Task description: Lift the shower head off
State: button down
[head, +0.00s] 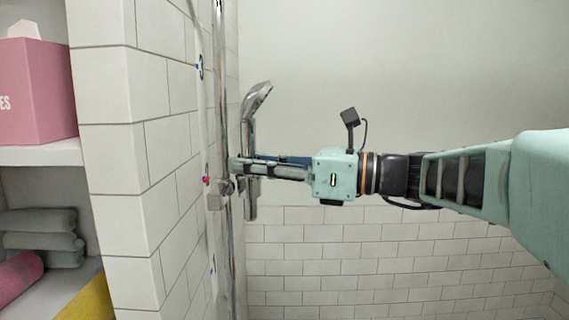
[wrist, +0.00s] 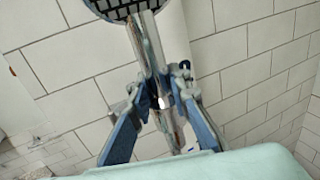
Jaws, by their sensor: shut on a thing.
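The chrome shower head (head: 257,98) is in the head view, tilted up and to the right, with its handle (head: 250,200) running down behind my gripper. My gripper (head: 240,168) reaches in from the right and is shut on the handle, just below the head. In the wrist view the round dark-dotted face of the shower head (wrist: 122,6) is at the top edge, and my blue fingers (wrist: 165,95) close on the chrome handle from both sides. The holder (head: 219,195) is on the vertical chrome rail (head: 224,110). The fingers partly hide where handle and holder meet.
The white tiled wall (head: 160,170) stands just left of the rail. Shelves at the far left hold a pink box (head: 40,92), grey folded towels (head: 42,240), and pink and yellow towels.

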aim_at(262, 101)
jog(key=shift+r, duration=0.15)
jog(key=shift+r+p, duration=2.4)
jog(key=shift+r, duration=2.55)
jog(key=shift+s+d, duration=0.1)
